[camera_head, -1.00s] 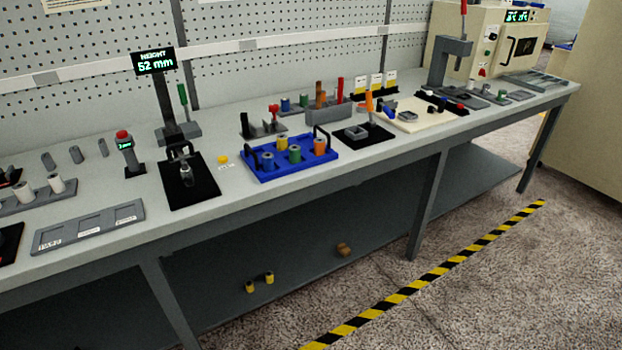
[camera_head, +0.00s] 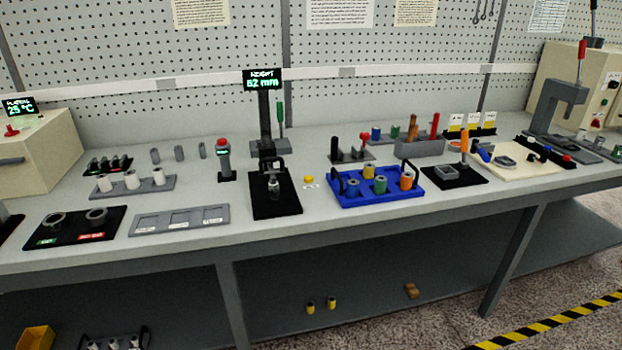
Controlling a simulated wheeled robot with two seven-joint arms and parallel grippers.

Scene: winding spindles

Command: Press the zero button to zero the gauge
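The height gauge (camera_head: 265,112) stands on the bench with a dark post, and its display (camera_head: 262,79) reads HEIGHT 52 mm. A small metal piece (camera_head: 274,186) stands on the gauge's black base (camera_head: 277,207), under the black handle. A small yellow button (camera_head: 308,180) with a white label (camera_head: 311,186) sits on the bench just right of the base; the label is too small to read. A grey post with a red top (camera_head: 222,148) and a small green display stands left of the gauge. Neither gripper shows in the head view.
A blue tray (camera_head: 338,200) with coloured spools lies right of the yellow button. A grey tray (camera_head: 150,225) with recesses lies left of the gauge. White cylinders stand in a rack (camera_head: 118,192). The bench front edge (camera_head: 330,222) is clear.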

